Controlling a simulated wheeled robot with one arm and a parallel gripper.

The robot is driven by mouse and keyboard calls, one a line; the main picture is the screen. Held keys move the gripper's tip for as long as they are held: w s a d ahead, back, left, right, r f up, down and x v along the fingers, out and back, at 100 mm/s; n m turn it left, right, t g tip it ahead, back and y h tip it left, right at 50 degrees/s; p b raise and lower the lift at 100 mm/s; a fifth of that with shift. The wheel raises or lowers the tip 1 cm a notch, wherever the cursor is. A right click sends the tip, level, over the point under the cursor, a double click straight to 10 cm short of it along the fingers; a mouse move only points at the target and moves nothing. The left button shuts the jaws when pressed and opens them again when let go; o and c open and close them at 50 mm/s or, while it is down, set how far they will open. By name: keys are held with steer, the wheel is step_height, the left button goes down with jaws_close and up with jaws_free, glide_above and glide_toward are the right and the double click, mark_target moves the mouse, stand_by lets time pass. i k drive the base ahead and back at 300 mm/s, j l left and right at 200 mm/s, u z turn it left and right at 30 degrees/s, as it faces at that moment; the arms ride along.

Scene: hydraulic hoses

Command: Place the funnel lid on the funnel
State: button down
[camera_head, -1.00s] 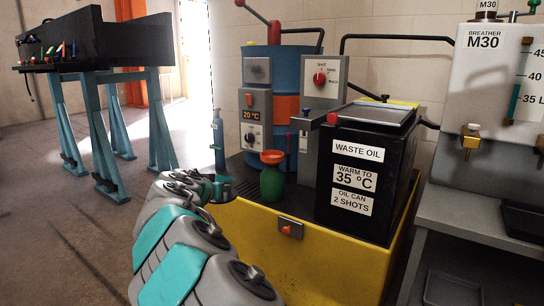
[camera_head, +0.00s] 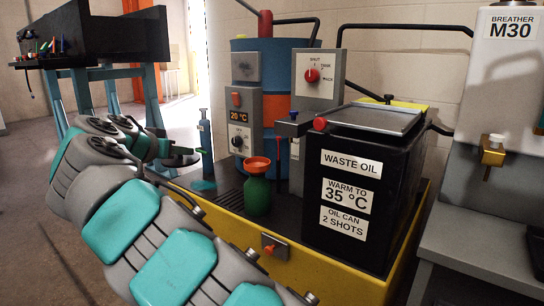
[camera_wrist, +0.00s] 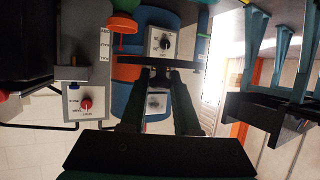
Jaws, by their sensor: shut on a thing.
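An orange funnel-shaped mouth (camera_head: 258,165) sits on a green vessel (camera_head: 257,195) on the dark top of the yellow unit. In the wrist view the orange mouth (camera_wrist: 123,28) and green vessel (camera_wrist: 122,6) show at the top, upside down. My gripper (camera_wrist: 158,76) is shut on a thin dark flat piece (camera_wrist: 158,63), seen edge-on, that may be the funnel lid. In the head view my gripper (camera_head: 185,155) is small and dark at the end of the arm, left of the funnel and apart from it. The held piece is hard to make out there.
A black waste-oil box (camera_head: 360,245) with a grey top plate (camera_head: 378,117) stands right of the funnel. Behind are a control box (camera_head: 243,120) and a blue-orange drum (camera_head: 270,100). A slim blue bottle (camera_head: 205,140) stands near my gripper. Open floor lies left.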

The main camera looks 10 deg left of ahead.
mark_target(257, 162)
steer(key=i+l, duration=0.65)
steer(key=i, duration=0.2)
